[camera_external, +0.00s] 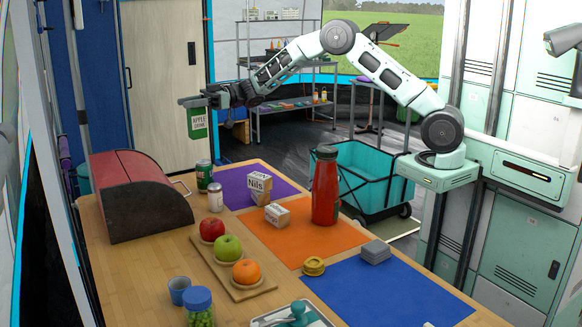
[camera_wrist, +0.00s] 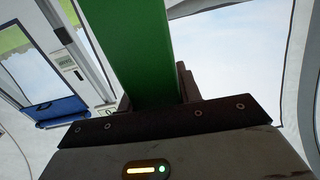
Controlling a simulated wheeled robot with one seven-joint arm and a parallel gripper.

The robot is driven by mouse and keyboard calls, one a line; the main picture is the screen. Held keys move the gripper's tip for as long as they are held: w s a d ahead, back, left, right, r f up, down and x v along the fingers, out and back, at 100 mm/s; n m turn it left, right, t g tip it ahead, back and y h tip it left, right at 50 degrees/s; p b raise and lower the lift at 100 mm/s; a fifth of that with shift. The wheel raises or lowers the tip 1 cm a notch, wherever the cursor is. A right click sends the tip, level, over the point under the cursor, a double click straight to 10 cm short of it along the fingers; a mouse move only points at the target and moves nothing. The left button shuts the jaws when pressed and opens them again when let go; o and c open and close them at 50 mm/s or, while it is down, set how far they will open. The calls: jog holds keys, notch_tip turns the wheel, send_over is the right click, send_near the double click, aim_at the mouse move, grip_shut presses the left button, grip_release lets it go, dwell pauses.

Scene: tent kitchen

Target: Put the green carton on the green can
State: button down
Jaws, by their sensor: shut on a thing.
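The green carton (camera_external: 198,124), with a white "APPLE" label, hangs in my gripper (camera_external: 196,101) in the external view. My gripper is shut on it and holds it in the air, above and a little left of the green can. In the wrist view the green carton (camera_wrist: 136,45) fills the space between the dark fingers (camera_wrist: 152,98). The green can (camera_external: 204,176) stands upright on the table's far part, beside the purple mat. Its top is clear, and the carton is apart from it.
A red bread box (camera_external: 125,180) is left of the can. A white shaker (camera_external: 215,197), boxes (camera_external: 260,186) and a red bottle (camera_external: 325,190) stand nearby. Fruit on a wooden board (camera_external: 250,292) is nearer the front. The blue mat (camera_external: 390,293) is mostly bare.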

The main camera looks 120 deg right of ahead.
jog(key=s+d+f+h, duration=0.1)
jog(key=d+f, duration=0.3)
jog(key=f, duration=0.5)
jog(key=shift+s+m, duration=0.3)
jog(key=shift+s, duration=0.3)
jog(key=shift+f, duration=0.15)
jog(key=shift+f, duration=0.15)
jog(key=c, duration=1)
grip_release()
jog(key=shift+o, duration=0.2)
